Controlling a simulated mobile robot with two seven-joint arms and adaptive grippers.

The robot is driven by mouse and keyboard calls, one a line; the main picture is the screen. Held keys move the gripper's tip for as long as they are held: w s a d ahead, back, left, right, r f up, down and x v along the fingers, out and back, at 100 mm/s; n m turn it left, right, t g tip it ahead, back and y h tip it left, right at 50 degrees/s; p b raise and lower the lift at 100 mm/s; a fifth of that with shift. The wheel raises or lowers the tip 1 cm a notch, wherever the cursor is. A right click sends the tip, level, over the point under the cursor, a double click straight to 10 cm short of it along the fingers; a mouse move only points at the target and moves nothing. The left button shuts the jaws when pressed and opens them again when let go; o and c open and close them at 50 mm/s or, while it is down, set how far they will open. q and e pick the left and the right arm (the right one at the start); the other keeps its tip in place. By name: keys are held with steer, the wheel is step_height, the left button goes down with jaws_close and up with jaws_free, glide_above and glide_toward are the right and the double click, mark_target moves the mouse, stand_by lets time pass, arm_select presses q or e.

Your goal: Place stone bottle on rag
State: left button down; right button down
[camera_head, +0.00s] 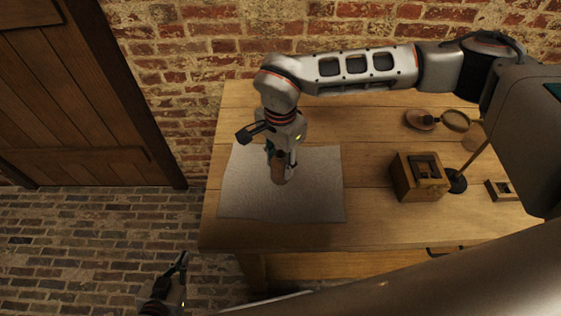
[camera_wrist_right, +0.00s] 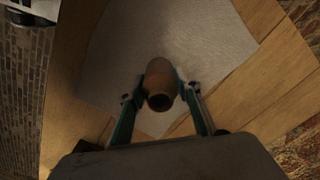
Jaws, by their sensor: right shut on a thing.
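The stone bottle (camera_head: 278,170) is a small brown bottle over the rag (camera_head: 240,200), a pale grey cloth lying flat on the left part of the table. My right gripper (camera_head: 280,157) is shut on the bottle from above. In the right wrist view, the bottle (camera_wrist_right: 160,82) stands between the two fingers of my right gripper (camera_wrist_right: 162,98), its dark mouth toward the camera, with the rag (camera_wrist_right: 205,45) behind it. I cannot tell whether its base touches the cloth. My left gripper (camera_head: 178,275) is low at the bottom left, off the table; its fingers are hard to make out.
On the right of the wooden table (camera_head: 375,225) are a wooden box (camera_head: 420,178), a dark stand (camera_head: 456,182), a magnifying glass (camera_head: 455,121) and a small wooden frame (camera_head: 500,190). A brick wall stands behind. The table between rag and box is clear.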

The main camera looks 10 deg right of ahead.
steer(key=c, duration=1.5)
jaws_free()
steer(key=shift+s+d+f, duration=0.1)
steer(key=shift+s+f, duration=0.05)
steer(key=shift+f, duration=0.15)
steer(key=shift+o, duration=0.2)
steer(key=shift+r, duration=0.15)
steer(key=shift+r+p, duration=0.45)
step_height(320, 180, up, 12)
steer(key=shift+r+b, duration=0.15)
steer(key=shift+b, duration=0.25)
